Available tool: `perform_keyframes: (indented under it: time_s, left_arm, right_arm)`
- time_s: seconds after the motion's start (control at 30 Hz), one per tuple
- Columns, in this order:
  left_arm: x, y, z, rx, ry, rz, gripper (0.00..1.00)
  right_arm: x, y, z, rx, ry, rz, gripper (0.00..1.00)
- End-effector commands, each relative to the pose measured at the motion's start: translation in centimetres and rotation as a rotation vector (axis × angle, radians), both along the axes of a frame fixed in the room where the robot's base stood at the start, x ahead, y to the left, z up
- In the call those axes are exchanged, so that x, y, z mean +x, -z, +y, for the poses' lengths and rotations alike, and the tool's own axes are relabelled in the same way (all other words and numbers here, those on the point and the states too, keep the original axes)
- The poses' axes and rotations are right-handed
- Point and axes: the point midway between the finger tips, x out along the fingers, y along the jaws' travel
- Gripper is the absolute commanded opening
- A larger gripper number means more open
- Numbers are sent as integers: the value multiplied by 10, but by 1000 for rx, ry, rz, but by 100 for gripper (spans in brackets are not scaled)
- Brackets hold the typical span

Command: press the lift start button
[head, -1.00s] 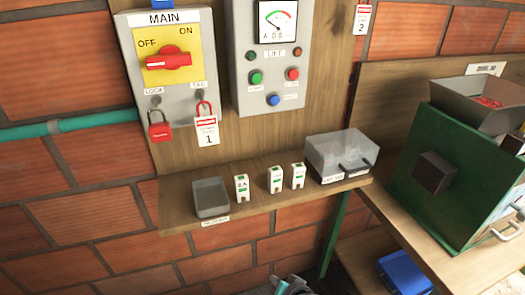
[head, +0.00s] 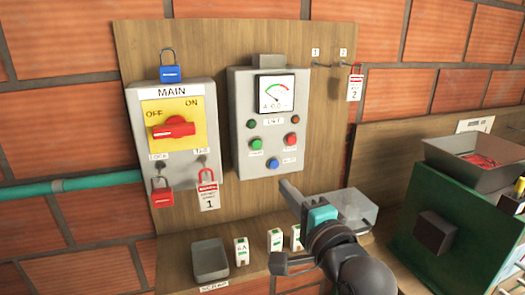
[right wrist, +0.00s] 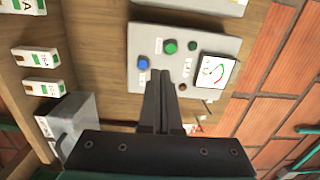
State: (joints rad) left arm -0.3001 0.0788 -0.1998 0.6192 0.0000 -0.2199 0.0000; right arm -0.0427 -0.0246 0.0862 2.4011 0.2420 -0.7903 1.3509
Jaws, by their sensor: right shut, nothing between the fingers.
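The grey lift panel (head: 267,125) hangs on the wooden board. It has a green button (head: 255,144) at lower left, a red button (head: 291,139) at lower right and a blue button (head: 272,163) below. The green button, likely the start, also shows in the right wrist view (right wrist: 170,46). The labels are too small to read surely. My right gripper (head: 286,185) is shut and empty, below and in front of the panel. In the right wrist view its fingertips (right wrist: 158,76) overlap the panel, hiding the red button. Contact cannot be told. My left gripper is not in view.
The MAIN switch box (head: 172,140) with a red handle and red padlock (head: 162,193) is left of the panel. A green machine (head: 455,230) stands at right.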

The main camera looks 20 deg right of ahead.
Motion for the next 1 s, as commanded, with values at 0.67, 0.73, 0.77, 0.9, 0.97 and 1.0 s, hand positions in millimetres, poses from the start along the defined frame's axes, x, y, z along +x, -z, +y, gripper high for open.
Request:
perform_keyframes:
  time_s: [0.67,0.73,0.77,0.9,0.97,1.0]
  left_arm:
    - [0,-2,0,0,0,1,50]
    - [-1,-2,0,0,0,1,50]
    - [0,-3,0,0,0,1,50]
    - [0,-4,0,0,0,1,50]
    - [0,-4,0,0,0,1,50]
    - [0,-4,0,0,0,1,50]
  right_arm:
    - [2,-19,0,34,0,-32,0]
    - [11,-20,1,33,-1,-33,0]
    - [15,-20,1,33,-1,-33,0]
    - [38,-21,3,32,0,-33,0]
    - [47,-22,4,31,0,-34,0]
    - [53,-22,4,32,0,-32,0]
